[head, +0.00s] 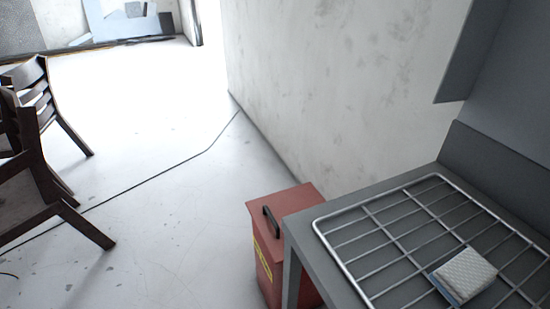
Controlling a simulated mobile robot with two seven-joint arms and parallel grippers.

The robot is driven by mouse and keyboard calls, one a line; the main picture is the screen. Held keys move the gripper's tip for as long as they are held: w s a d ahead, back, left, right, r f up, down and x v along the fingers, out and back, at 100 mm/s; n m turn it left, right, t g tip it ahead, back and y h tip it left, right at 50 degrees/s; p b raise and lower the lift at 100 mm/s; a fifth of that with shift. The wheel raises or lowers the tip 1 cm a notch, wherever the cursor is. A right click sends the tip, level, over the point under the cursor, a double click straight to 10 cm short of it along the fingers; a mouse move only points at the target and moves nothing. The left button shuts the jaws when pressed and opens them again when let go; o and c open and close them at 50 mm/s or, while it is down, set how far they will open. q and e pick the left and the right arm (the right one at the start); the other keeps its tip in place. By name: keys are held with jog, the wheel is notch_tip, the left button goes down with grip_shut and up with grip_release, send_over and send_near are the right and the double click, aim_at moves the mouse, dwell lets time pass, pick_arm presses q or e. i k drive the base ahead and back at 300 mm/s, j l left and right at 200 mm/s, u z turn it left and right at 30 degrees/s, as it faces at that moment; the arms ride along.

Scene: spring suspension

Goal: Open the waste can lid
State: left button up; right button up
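The red waste can (264,264) stands on the floor against the left side of the grey table, near the bottom middle of the head view. Its lid (291,205) lies flat and looks closed. A dark handle (271,221) sits at the lid's left edge. A yellow label shows on the can's left face. The table hides part of the can's right side. Neither of my grippers is in the head view.
The grey table (302,256) carries a metal wire rack (379,222) with a white and blue pad (465,275) on it. A pale wall (320,90) rises behind the can. Dark wooden chairs (38,110) stand at the left. A thin cable crosses the floor, otherwise clear left of the can.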

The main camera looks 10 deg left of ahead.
aim_at(267, 212)
jog(key=i+j+u, duration=0.15)
jog(key=i, duration=0.35)
jog(key=i+j+u, duration=0.15)
jog(key=i, duration=0.85)
